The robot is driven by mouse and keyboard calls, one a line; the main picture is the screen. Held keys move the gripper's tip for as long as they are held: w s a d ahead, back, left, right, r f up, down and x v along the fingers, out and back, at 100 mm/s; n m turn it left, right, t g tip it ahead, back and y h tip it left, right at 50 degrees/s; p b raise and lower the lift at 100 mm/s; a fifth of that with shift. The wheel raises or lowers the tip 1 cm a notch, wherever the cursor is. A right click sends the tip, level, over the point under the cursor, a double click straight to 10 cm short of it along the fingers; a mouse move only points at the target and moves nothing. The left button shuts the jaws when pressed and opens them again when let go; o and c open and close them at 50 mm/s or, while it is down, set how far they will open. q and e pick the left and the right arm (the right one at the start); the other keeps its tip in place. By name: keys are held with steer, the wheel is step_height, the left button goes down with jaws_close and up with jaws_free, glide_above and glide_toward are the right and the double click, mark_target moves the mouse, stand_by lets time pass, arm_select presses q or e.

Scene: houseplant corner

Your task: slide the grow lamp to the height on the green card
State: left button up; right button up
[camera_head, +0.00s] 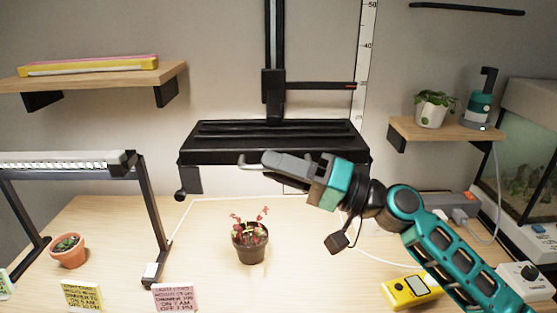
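The grow lamp (210,141) is a wide black panel on a black vertical rail (274,40) at the back wall. A slim pointer arm (320,86) reaches from its carriage to a white height scale (366,60) marked 40 and 50. My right gripper (275,160) is at the lamp's front edge, beside a thin grey bent bar (246,161). Its fingers overlap in this view, so I cannot tell if they hold the bar. A pale green card (4,285) is cut off at the left edge, its text unreadable. My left gripper is not in view.
A potted red-leaved plant (250,243) stands below the lamp. A yellow card (82,296) and a pink card (175,298) stand in front. A second lamp (70,163) is left; a yellow meter (411,290) and glass tank (525,155) are right.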

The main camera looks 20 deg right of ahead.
steer(key=shift+w+a, duration=0.1)
steer(key=shift+c, duration=0.2)
jaws_close()
